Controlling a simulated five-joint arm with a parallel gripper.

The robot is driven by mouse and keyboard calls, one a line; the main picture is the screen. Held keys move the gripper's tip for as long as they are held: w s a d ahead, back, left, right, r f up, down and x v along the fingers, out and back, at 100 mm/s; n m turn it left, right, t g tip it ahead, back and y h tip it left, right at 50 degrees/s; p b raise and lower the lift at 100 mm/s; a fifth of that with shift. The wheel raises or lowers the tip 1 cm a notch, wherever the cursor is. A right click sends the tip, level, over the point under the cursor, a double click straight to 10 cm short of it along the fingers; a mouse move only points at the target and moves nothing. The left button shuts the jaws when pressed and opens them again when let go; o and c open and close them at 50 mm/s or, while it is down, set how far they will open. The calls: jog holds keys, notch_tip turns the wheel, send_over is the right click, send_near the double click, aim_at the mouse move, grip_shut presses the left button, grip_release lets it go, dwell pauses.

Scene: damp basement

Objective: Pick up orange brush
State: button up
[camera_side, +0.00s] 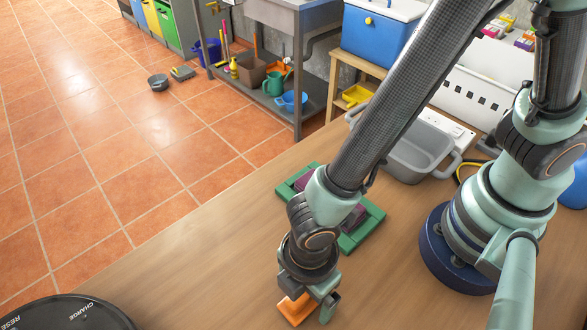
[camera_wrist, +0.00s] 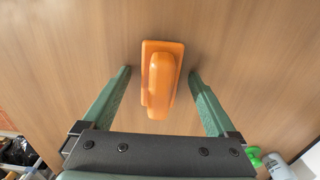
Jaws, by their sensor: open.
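The orange brush (camera_wrist: 162,80) lies on the wooden table in the wrist view, with its raised handle facing up. It also shows in the side view (camera_side: 294,309), partly hidden behind my gripper. My gripper (camera_wrist: 160,72) is open, with one green finger on each side of the brush. Gaps of bare table show between the fingers and the brush in the wrist view. In the side view my gripper (camera_side: 310,300) is low over the brush near the front of the table. I cannot tell how high the fingertips are above the tabletop.
A green-framed tray (camera_side: 368,228) lies on the table behind my gripper, partly covered by my arm. A grey basin (camera_side: 420,155) stands farther back. The table left of my gripper is clear.

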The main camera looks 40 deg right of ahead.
grip_shut()
jog(key=shift+r, duration=0.2)
notch_tip(320, 180, up, 20)
jog(key=shift+f, duration=0.15)
dwell(0.4)
